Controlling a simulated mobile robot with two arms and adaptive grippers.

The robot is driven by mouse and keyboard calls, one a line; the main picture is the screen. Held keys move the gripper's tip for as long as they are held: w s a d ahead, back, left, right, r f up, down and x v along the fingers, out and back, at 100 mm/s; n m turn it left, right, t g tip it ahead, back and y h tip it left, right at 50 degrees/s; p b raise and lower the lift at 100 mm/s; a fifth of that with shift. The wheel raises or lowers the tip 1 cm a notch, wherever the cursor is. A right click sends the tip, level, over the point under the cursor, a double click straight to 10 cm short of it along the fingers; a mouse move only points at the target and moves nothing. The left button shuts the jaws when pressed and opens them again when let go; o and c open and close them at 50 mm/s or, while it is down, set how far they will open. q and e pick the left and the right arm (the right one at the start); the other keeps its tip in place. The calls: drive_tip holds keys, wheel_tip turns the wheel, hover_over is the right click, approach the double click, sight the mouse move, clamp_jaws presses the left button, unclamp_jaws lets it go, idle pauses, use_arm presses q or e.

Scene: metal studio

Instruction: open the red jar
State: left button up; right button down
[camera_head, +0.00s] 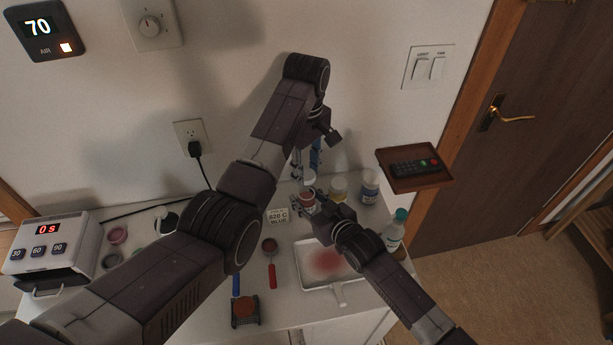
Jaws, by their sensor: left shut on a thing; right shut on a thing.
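The red jar (307,199) stands upright on the white table, left of two other jars, and is small and partly covered by my grippers. My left gripper (307,176) reaches down from above and is shut at the jar's top, on what looks like its pale lid. My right gripper (317,201) comes from the lower right and is shut on the jar's body from the side. Whether the lid is seated or loose cannot be told at this size.
A yellow-labelled jar (339,188) and a blue-labelled jar (370,185) stand close on the right. A bottle (395,232), a stained tray (311,279), a small card (278,215) and a red-handled tool (271,275) are nearby. A shelf with a remote (416,167) juts out at right.

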drive_tip(key=c, duration=1.2)
unclamp_jaws()
drive_tip(key=v, duration=1.2)
